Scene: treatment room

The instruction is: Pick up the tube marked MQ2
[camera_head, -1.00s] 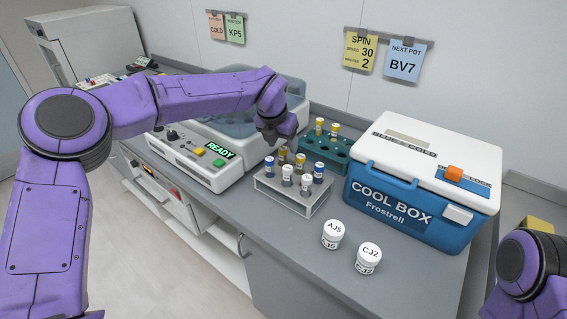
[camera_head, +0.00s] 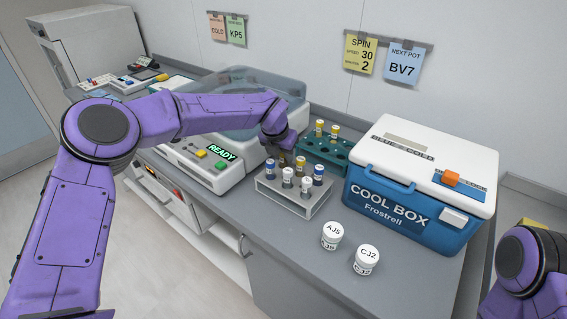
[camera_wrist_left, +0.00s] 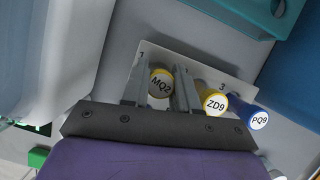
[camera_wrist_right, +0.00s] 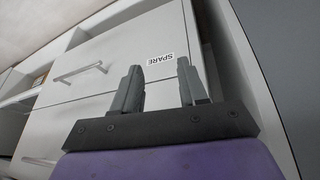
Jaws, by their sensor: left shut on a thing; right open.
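The tube marked MQ2 (camera_wrist_left: 161,84) has a yellow cap with a white top and shows between the fingers in the left wrist view. My left gripper (camera_wrist_left: 160,88) is shut on it, over the rack position marked 1. In the head view my left gripper (camera_head: 281,150) is at the back of the light grey rack (camera_head: 296,203), and my arm partly hides the tube. I cannot tell whether the tube is lifted. My right gripper (camera_wrist_right: 160,85) is open and empty, facing a cabinet front with a SPARE label (camera_wrist_right: 160,59).
Tubes ZD9 (camera_wrist_left: 215,104) and PQ9 (camera_wrist_left: 258,120) stand close beside my left gripper. A green rack (camera_head: 322,153) with yellow-capped tubes is behind. The centrifuge (camera_head: 190,160) is left, the cool box (camera_head: 400,205) right. Pots AJ5 (camera_head: 331,235) and CJ2 (camera_head: 367,260) stand in front.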

